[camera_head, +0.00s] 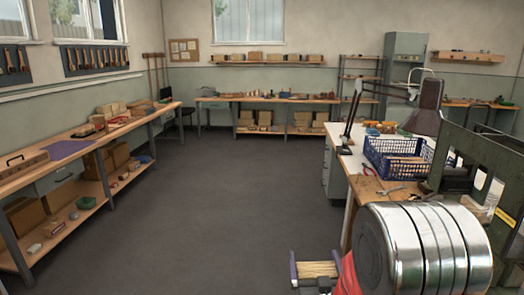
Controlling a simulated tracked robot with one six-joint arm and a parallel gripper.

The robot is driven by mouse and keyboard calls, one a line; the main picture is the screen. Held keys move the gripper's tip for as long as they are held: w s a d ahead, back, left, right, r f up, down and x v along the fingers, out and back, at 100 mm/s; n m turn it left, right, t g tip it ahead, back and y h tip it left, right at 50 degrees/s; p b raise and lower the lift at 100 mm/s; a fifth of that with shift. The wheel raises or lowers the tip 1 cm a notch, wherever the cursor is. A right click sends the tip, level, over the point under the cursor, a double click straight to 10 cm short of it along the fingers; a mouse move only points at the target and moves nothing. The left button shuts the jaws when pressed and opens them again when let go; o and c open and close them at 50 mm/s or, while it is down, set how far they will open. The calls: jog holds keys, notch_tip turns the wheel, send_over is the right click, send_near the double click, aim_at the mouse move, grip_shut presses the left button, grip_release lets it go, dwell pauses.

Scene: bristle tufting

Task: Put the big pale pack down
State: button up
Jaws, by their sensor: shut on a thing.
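The pale pack (316,271), a straw-coloured bundle of bristles, shows at the bottom edge of the head view, right of centre. My gripper (317,267) is shut on it, with a dark finger on each side. The pack appears in front of the dark floor (230,180), left of the near end of the right-hand workbench (350,190). I cannot tell its height or whether anything touches it from below.
The right bench carries a blue crate (398,158), pliers (390,190) and a desk lamp (425,105). A green machine (460,150) stands at the right. A long left bench (75,152) holds boxes and a purple mat (66,149). The middle floor is clear.

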jog(key=s+f, duration=0.2)
jog(key=f, duration=0.1)
jog(key=s+f, duration=0.2)
jog(key=shift+s+f, duration=0.2)
jog(key=shift+f, duration=0.2)
jog(key=shift+s+f, duration=0.25)
jog(key=shift+s, duration=0.05)
jog(key=shift+s+d, duration=0.1)
jog(key=shift+s, duration=0.05)
